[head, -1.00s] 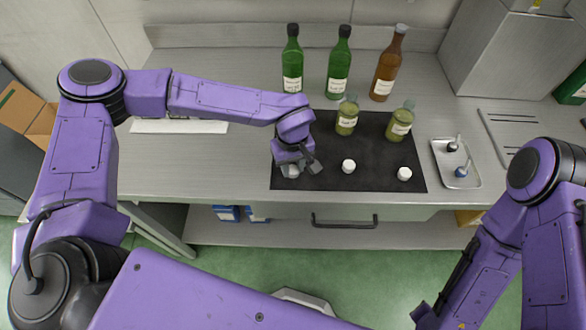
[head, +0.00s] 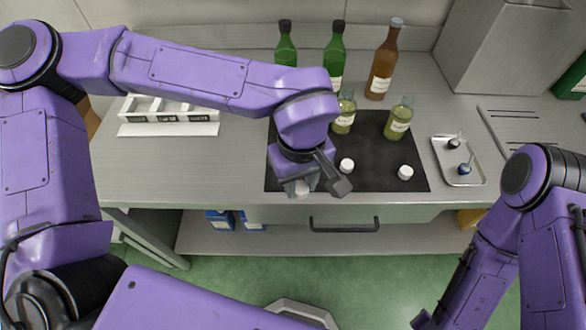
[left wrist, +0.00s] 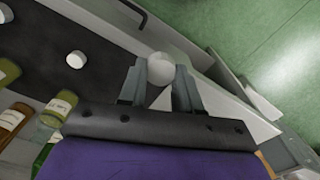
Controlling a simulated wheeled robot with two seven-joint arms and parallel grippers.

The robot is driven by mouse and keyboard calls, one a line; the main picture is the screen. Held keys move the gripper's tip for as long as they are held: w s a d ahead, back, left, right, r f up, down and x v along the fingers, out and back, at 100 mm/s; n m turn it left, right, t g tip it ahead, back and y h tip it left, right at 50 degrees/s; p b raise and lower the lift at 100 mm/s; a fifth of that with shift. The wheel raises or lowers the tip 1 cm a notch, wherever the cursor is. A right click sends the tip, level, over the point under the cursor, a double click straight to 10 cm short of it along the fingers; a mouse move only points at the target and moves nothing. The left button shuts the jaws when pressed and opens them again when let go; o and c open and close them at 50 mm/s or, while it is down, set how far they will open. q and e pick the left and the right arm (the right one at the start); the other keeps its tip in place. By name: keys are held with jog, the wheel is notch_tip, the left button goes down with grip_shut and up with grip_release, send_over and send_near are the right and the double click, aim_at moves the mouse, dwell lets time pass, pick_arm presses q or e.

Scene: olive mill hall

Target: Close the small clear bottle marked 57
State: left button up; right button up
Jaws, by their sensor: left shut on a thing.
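Two small bottles of yellow-green liquid stand upright and uncapped-looking on the black mat (head: 375,178): one at centre (head: 343,122), partly behind my left wrist, and one to its right (head: 398,124). Their label marks are too small to read, so I cannot tell which is 57. My left gripper (head: 318,187) is shut on a white cap (left wrist: 160,68), held above the mat's front left corner, apart from the bottles. The held cap also shows in the head view (head: 301,188). Two more white caps lie on the mat, one in the middle (head: 347,165) and one at right (head: 405,172).
Two green bottles (head: 334,58) and a brown bottle (head: 384,62) stand behind the mat. A metal tray (head: 446,142) with small tools lies at right. A white sectioned rack (head: 170,107) stands at left. The bench's front edge is close below the mat.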

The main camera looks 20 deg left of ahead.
pick_arm(q)
jog(key=shift+s+d+r, duration=0.25)
jog(key=shift+s+r, duration=0.05)
jog(key=shift+s, duration=0.2)
jog(key=shift+s+d+r, duration=0.25)
jog(key=shift+s, duration=0.25)
jog(key=w+a+f+m+b, duration=0.1)
jog(key=w+a+f+m, duration=0.1)
jog(key=w+a+f, duration=0.1)
jog(key=w+a+f+m+b, duration=0.1)
jog(key=w+a+f+m, duration=0.2)
jog(key=w, duration=0.4)
jog(key=w+a+f+m+b, duration=0.1)
jog(key=w+a+f+m, duration=0.1)
jog(key=w+a+f, duration=0.2)
jog(key=shift+w+a+f+m+b, duration=0.15)
jog(key=shift+w+a+b, duration=0.1)
jog(key=shift+a, duration=0.55)
jog(key=shift+w+a+f+m+b, duration=0.1)
jog(key=shift+w+a+f+m, duration=0.1)
jog(key=shift+a, duration=0.55)
jog(key=shift+w+a, duration=0.1)
jog(key=shift+a, duration=0.1)
jog(key=shift+d, duration=0.1)
